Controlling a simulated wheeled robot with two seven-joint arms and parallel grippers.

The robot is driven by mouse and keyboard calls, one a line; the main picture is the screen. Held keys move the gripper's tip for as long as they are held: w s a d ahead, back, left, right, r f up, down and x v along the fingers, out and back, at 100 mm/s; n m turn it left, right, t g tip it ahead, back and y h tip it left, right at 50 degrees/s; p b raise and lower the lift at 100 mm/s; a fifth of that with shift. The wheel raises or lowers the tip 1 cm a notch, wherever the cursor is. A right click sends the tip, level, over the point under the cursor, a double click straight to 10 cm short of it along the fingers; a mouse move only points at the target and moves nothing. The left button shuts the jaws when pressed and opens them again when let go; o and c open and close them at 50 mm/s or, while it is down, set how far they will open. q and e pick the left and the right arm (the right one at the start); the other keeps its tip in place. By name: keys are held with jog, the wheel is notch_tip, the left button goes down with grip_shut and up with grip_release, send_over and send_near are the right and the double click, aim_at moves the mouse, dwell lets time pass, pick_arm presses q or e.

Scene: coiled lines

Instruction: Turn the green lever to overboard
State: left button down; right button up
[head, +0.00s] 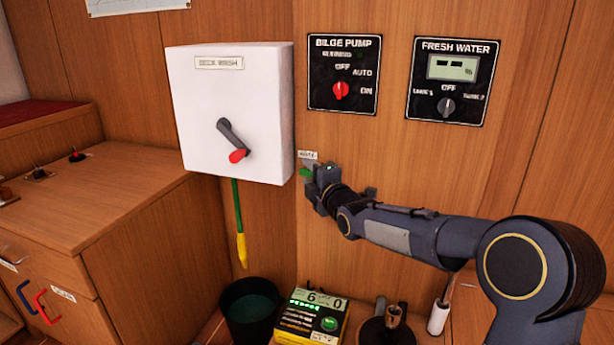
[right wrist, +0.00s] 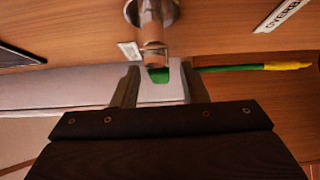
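The green lever (head: 304,173) sits low on the wood wall, just right of the white box, and is mostly hidden by my right gripper (head: 316,186). In the right wrist view the green lever (right wrist: 158,76) shows below a metal and copper-coloured pipe fitting (right wrist: 150,28). The two fingers of my right gripper (right wrist: 160,92) stand apart on either side of it, with gaps showing; I cannot tell whether either touches. A plate reading "OVERB" (right wrist: 283,14) is at the upper right there, partly cut off. My left gripper is not in view.
The white box (head: 192,120) with a red-tipped handle juts out beside the lever. A green and yellow line (head: 239,225) hangs below it. Bilge pump (head: 325,97) and fresh water (head: 425,105) panels are above. A bucket (head: 232,325) and a yellow device (head: 340,320) stand below.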

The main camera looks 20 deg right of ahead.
jog(key=shift+w, duration=0.7)
grip_shut()
